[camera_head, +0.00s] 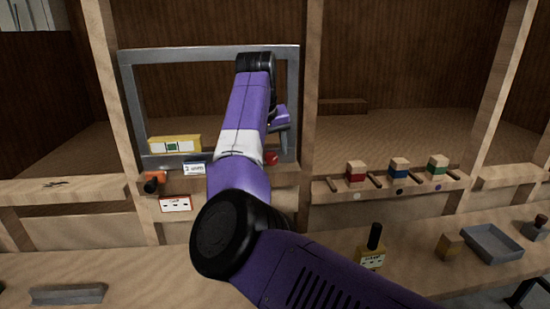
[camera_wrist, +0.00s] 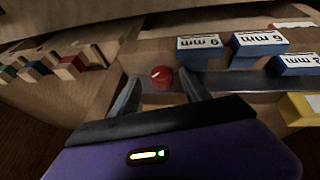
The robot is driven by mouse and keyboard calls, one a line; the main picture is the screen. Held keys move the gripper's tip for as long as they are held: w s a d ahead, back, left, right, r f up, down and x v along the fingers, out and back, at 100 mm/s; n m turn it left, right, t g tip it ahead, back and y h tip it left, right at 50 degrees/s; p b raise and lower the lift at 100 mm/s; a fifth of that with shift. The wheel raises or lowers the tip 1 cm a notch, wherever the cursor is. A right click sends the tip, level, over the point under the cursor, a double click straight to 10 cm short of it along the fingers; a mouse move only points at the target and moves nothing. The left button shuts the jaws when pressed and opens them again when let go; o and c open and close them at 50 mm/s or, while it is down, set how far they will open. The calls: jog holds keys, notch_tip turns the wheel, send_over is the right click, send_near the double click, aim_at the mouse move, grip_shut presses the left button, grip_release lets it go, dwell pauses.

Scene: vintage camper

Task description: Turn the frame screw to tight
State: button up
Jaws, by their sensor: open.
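The frame screw appears as a round red knob (camera_wrist: 162,77) with a pale mark, set on the grey metal frame in the wrist view. In the head view the red knob (camera_head: 271,158) shows at the frame's lower right, partly hidden by my arm. My gripper (camera_wrist: 160,92) is open, its two fingers on either side of the knob in the wrist view. I cannot tell whether either finger touches it. In the head view my gripper (camera_head: 284,138) is just above the knob. The grey window frame (camera_head: 290,60) stands upright between wooden posts.
Blue blocks with white mm labels (camera_wrist: 258,38) sit along the frame's lower bar, near a yellow block (camera_head: 175,144). An orange tool with a black end (camera_head: 152,184) lies at left. Red, blue and green blocks (camera_head: 398,168) stand on the right ledge. A grey tray (camera_head: 493,243) is farther right.

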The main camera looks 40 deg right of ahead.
aim_at(272, 159)
jog(key=shift+x, duration=1.8)
grip_shut()
jog(key=shift+r+p, duration=0.15)
jog(key=shift+p, duration=0.15)
